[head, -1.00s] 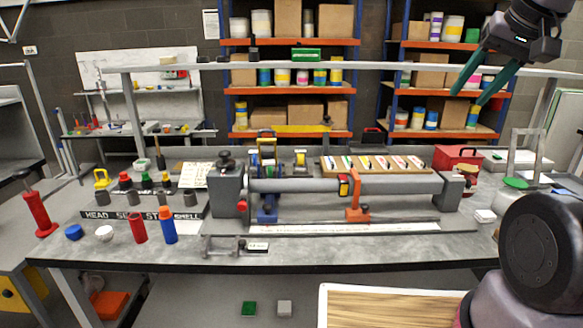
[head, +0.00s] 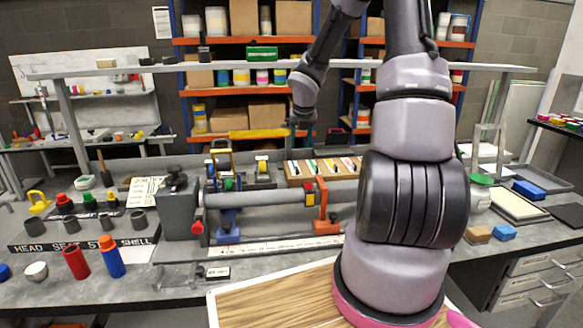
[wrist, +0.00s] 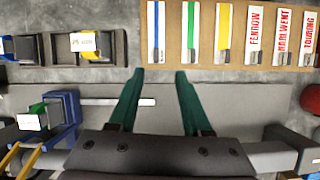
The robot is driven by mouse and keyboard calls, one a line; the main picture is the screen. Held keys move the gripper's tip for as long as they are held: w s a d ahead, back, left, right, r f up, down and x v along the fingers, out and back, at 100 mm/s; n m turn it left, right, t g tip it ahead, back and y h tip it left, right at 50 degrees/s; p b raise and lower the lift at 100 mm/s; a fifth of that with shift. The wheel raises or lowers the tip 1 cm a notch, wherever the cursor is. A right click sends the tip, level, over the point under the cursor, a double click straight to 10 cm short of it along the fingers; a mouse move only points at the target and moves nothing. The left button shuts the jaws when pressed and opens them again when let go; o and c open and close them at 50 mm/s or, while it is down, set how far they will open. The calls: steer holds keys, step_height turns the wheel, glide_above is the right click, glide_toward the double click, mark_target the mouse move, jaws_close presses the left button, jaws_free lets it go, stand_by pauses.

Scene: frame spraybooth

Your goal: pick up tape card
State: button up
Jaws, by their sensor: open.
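A brown board (wrist: 270,60) lies on the bench and bears several cards. In the wrist view the three left cards carry a blue stripe (wrist: 155,33), a green stripe (wrist: 190,33) and a yellow stripe (wrist: 225,33). The right ones carry red lettering, such as FENROW (wrist: 255,30). I cannot tell for certain which is the tape card. My gripper (wrist: 159,72) has two green fingers, apart and empty, with tips just below the blue-striped card in the picture. In the head view the board (head: 292,175) is behind the long grey bar, and my wrist hangs above its left end.
The grey bar (head: 265,195) with blue and orange clamps runs in front of the board. A yellow-handled holder (head: 222,160) stands left of it. An overhead rail (head: 220,68) crosses above the bench. Coloured cylinders (head: 110,256) stand at the front left.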

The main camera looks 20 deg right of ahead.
steer(key=n, duration=0.1)
glide_above(296, 167)
steer(key=s, duration=0.2)
step_height(296, 167, down, 5)
steer(key=shift+s+f, duration=0.1)
steer(key=shift+f, duration=0.1)
steer(key=x, duration=0.4)
steer(key=shift+a+f, duration=0.25)
steer(key=shift+f, duration=0.2)
steer(key=shift+w+d+f, duration=0.1)
steer(key=shift+w+f, duration=0.1)
steer(key=shift+f, duration=0.35)
jaws_close()
